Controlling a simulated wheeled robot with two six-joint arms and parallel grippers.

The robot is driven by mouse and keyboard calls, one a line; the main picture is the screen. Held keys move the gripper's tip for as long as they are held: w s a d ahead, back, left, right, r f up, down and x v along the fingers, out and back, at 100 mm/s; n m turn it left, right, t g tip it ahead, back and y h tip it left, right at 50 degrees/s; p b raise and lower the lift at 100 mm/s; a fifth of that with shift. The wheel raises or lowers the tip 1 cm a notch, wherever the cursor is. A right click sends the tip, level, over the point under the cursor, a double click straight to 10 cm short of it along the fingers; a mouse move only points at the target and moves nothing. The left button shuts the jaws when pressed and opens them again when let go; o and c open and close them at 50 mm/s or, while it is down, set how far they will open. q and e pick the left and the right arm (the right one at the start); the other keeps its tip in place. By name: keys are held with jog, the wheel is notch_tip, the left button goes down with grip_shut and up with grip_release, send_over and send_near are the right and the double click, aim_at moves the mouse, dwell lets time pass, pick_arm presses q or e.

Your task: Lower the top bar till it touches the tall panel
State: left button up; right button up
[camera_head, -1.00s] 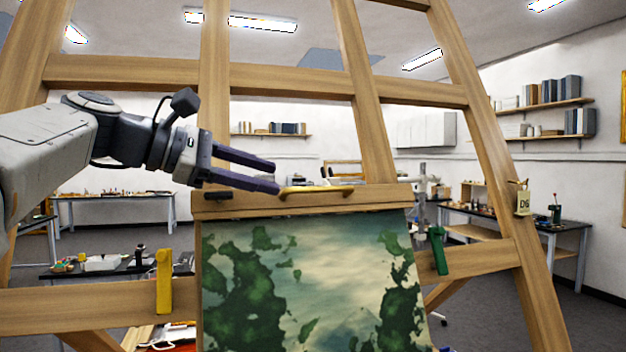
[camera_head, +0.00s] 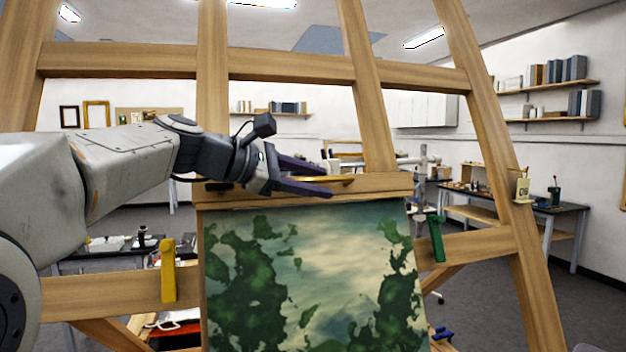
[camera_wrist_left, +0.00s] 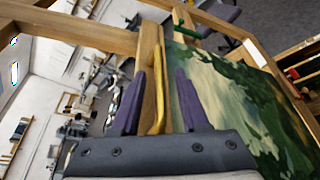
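The top bar (camera_head: 381,187) is a wooden crosspiece on the easel with a brass handle (camera_head: 345,180) along its front. The tall panel (camera_head: 330,275), painted in green and cream, stands directly below it; I cannot tell whether a gap is left between them. My left gripper (camera_head: 322,180) is open at the handle. In the left wrist view, the handle (camera_wrist_left: 158,88) lies between the two purple fingers (camera_wrist_left: 160,92), with space on either side. The bar (camera_wrist_left: 149,70) runs behind it, and the panel (camera_wrist_left: 235,95) is to the right. My right gripper is out of view.
The easel's wooden frame (camera_head: 290,67) rises around the bar. A yellow clip (camera_head: 168,270) and a green clip (camera_head: 436,238) sit on the lower crosspiece beside the panel. Worktables stand behind.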

pick_arm(q)
grip_shut()
jog(key=shift+f, duration=0.15)
dwell(1.1)
